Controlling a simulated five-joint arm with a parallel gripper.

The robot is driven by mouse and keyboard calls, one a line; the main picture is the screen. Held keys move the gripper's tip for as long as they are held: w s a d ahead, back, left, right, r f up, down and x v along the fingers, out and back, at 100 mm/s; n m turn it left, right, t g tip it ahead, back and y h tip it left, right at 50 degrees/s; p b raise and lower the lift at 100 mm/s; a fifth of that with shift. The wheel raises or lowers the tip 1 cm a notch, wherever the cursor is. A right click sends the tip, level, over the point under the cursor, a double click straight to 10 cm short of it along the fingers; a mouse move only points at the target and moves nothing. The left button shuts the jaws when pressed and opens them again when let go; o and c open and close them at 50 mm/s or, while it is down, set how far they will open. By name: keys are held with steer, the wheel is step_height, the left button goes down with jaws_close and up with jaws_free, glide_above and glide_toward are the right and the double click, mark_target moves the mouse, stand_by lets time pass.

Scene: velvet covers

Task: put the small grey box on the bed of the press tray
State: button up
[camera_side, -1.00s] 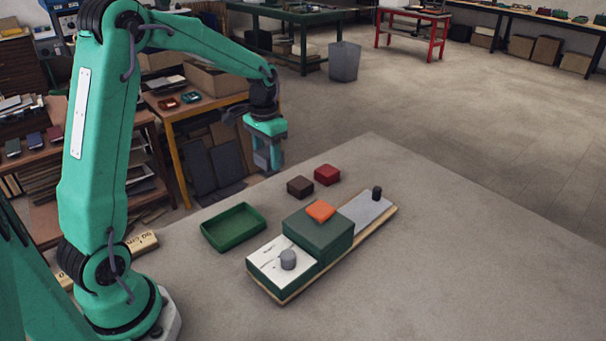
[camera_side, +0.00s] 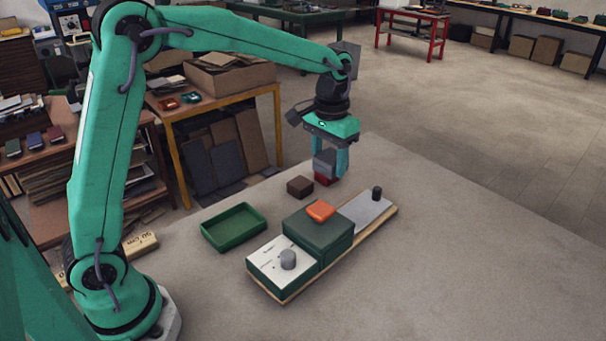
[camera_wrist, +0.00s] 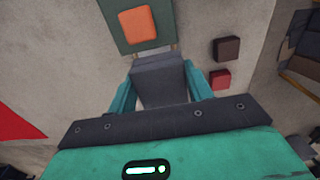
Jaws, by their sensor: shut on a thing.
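My gripper (camera_side: 330,172) is shut on the small grey box (camera_side: 325,158) and holds it in the air. The box also shows between my fingers in the wrist view (camera_wrist: 160,82). The press tray (camera_side: 278,291) lies on the floor-coloured surface, below and nearer the side camera than my gripper. It has a wooden base, a white panel with a grey knob, a green block with an orange pad, and a flat grey plate (camera_side: 362,208) with a black knob. I cannot tell which part is the bed. The box is apart from the tray.
A dark brown box (camera_side: 300,186) stands near a red box (camera_side: 322,180), which my gripper partly hides in the side view. An open green tray (camera_side: 234,228) lies left of the press tray. The surface to the right is clear.

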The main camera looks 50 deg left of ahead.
steer(key=d, duration=1.1)
steer(key=f, duration=0.2)
steer(key=s+f, duration=0.1)
steer(key=f, duration=0.2)
steer(key=shift+d, duration=0.15)
steer(key=shift+f, duration=0.1)
glide_toward(349, 209)
steer(key=s+d+f, duration=0.2)
steer(key=s, duration=0.1)
steer(key=shift+d+f, duration=0.2)
steer(key=shift+d, duration=0.1)
steer(key=shift+f, duration=0.1)
steer(key=shift+f, duration=1.9)
steer(key=shift+f, duration=0.1)
